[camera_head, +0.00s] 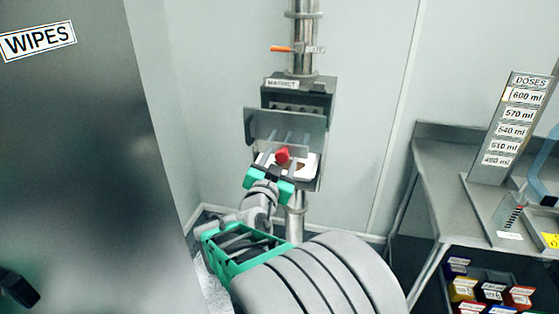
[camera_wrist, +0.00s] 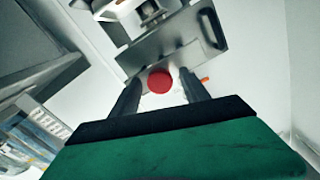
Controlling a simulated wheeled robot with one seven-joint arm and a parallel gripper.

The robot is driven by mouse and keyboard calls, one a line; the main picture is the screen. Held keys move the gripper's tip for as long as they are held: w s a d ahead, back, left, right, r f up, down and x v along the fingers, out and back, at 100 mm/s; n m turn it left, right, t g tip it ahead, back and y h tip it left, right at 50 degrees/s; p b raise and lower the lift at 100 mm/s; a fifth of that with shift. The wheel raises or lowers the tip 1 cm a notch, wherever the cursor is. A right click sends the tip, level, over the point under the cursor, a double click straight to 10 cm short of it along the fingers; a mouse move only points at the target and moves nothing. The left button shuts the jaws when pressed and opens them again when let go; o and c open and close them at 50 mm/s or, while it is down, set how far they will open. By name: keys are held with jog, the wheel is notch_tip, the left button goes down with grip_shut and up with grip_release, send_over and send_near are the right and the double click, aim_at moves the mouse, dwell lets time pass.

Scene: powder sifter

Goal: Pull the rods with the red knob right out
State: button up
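The round red knob (camera_head: 283,155) sits at the front of the metal magnet housing (camera_head: 297,101) on the vertical pipe. A flat metal plate (camera_head: 262,124) stands in front of the housing, with pale rods behind the knob, partly hidden. My gripper (camera_head: 281,164) reaches up to the knob from below. In the wrist view the red knob (camera_wrist: 160,81) appears between the two dark fingers, with a gap on each side. My gripper is open and holds nothing. How deep the knob lies between the fingers is unclear.
A pipe with an orange lever (camera_head: 282,48) rises above the housing. A grey cabinet labelled WIPES (camera_head: 85,150) stands close on the left. On the right is a metal bench (camera_head: 440,165) with a DOSES board (camera_head: 524,125) and labelled containers (camera_head: 490,292) below.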

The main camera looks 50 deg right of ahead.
jog(key=shift+a, duration=0.15)
jog(key=shift+s+a, duration=0.15)
jog(key=shift+a, duration=0.15)
jog(key=b+v, duration=0.2)
jog(key=v, duration=0.5)
